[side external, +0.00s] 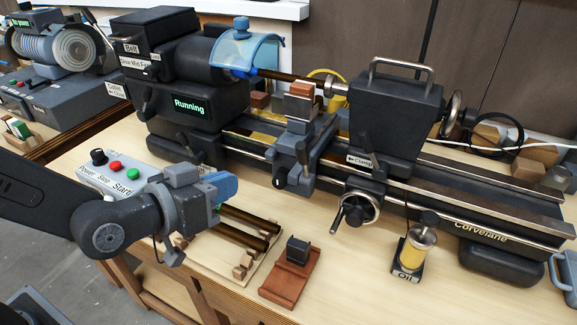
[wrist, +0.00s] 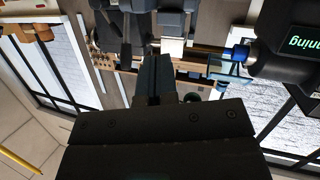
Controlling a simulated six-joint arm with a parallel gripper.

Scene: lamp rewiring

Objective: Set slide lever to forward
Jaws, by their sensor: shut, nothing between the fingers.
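The lathe (side external: 480,215) fills the middle and right of the side view, and its green display reads "Running". In the wrist view my gripper's fingers (wrist: 155,75) are shut together and empty. The lathe shows upside down behind them.
A control box (side external: 110,178) with Power, Stop and Start buttons is behind my gripper. Dark rods (side external: 240,235) lie on wooden rests, and a reddish wooden stand (side external: 290,278) is beside them. An oil can (side external: 417,248) and a handwheel (side external: 358,212) are at the lathe's front.

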